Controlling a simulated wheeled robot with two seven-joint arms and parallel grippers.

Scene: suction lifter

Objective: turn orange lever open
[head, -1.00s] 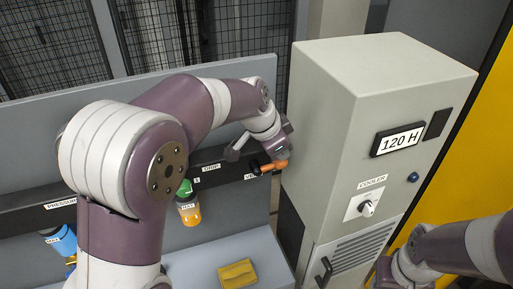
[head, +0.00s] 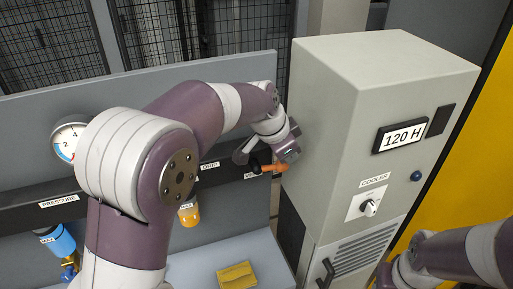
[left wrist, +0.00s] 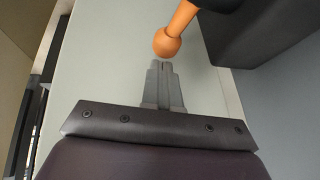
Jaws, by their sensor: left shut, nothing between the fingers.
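The orange lever (head: 273,168) sticks out to the right from a dark valve body on the rail, beside the grey cabinet. Its rounded end (left wrist: 167,44) shows in the left wrist view, just ahead of my left fingertips. My left gripper (head: 291,160) is at the lever's outer end in the head view. The left wrist view shows its fingers (left wrist: 163,68) closed together with nothing between them. A small gap seems to lie between fingertips and knob; contact cannot be told. My right arm shows at the lower right, but its gripper is out of frame.
The grey cabinet (head: 340,110) with a cooler knob (head: 369,208) stands close to the right of the lever. A pressure gauge (head: 69,142), blue bowl (head: 60,240) and yellow bowl (head: 189,214) are on the left. A yellow sponge-like block (head: 237,275) lies on the ledge.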

